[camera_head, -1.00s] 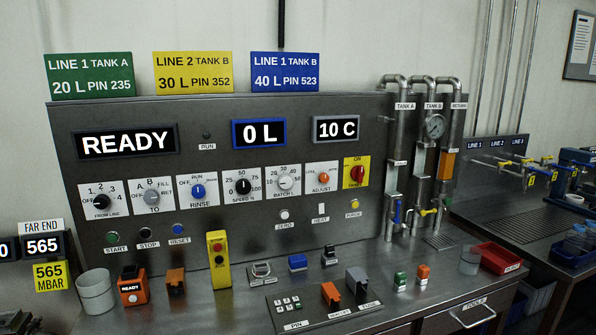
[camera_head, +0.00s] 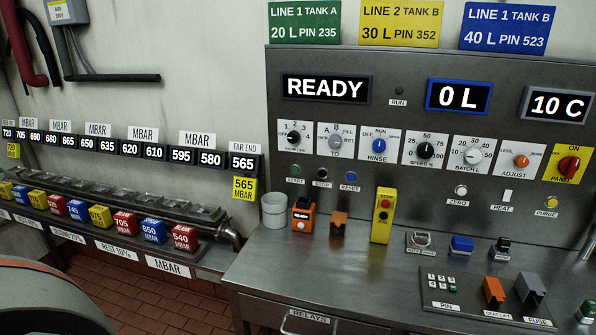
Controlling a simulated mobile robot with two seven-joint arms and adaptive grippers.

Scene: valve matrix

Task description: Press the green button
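A small round green button (camera_head: 295,170) labelled START sits on the lower left of the grey control panel (camera_head: 400,190). A black STOP button (camera_head: 322,172) and a blue RESET button (camera_head: 352,175) are in the same row to its right. A small green block (camera_head: 588,309) stands on the bench at the right edge, partly cut off. Neither of my grippers shows in the head view.
The steel bench (camera_head: 320,265) holds a grey cup (camera_head: 274,211), an orange READY box (camera_head: 303,215), a yellow box with buttons (camera_head: 383,216) and a PIN keypad (camera_head: 442,284). A row of coloured blocks (camera_head: 125,222) runs along the left wall. Brick-red floor lies left of the bench.

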